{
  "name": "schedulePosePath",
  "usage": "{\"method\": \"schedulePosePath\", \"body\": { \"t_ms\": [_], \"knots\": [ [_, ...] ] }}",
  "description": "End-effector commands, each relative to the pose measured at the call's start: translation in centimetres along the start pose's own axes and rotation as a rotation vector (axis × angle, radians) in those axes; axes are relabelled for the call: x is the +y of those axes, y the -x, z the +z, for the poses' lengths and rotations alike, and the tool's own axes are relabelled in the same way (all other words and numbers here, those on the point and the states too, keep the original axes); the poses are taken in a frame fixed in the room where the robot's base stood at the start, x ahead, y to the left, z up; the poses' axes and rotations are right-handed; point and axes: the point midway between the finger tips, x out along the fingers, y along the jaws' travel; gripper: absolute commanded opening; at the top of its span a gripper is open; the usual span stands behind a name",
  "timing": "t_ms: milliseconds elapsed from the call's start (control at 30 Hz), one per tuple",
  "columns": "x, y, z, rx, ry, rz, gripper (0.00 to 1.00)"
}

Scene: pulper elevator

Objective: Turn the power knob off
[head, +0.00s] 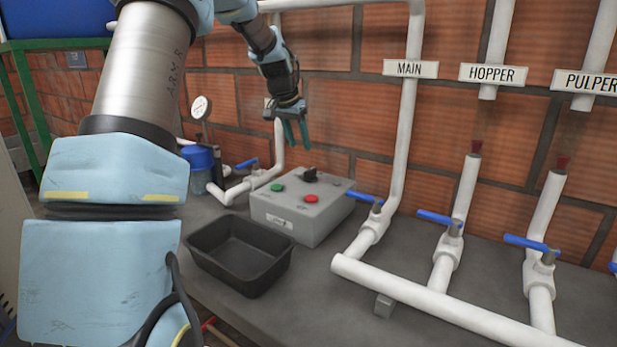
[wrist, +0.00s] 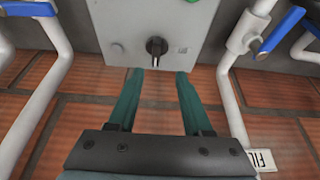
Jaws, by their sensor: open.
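The power knob (head: 310,174) is a black rotary knob on top of a grey control box (head: 318,220), towards its back edge. A green button (head: 277,187) and a red button (head: 311,199) sit on the same face. In the wrist view the knob (wrist: 156,46) lies just beyond the fingertips, centred between them, with its grip bar lengthwise to the fingers. My gripper (head: 296,145) is open and empty, fingers pointing down above the back of the box. Its two teal fingers also show in the wrist view (wrist: 158,72), apart from the knob.
A black tray (head: 205,263) stands in front of the box. White pipes with blue valve handles (head: 365,197) stand close on the right. A pressure gauge (head: 201,108) and blue filter (head: 198,160) stand at left. A brick wall is behind.

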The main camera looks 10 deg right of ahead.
Motion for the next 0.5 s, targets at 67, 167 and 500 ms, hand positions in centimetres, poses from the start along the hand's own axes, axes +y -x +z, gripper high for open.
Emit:
{"method": "schedulePosePath", "body": {
  "t_ms": [67,167,500],
  "knots": [
    [0.0,-0.6,-0.4,0.003,-0.006,0.002,0.5],
    [0.0,-1.6,-0.4,0.002,-0.007,0.003,0.5],
    [0.1,-7.8,-0.4,0.001,-0.006,0.003,0.5]
  ]
}}
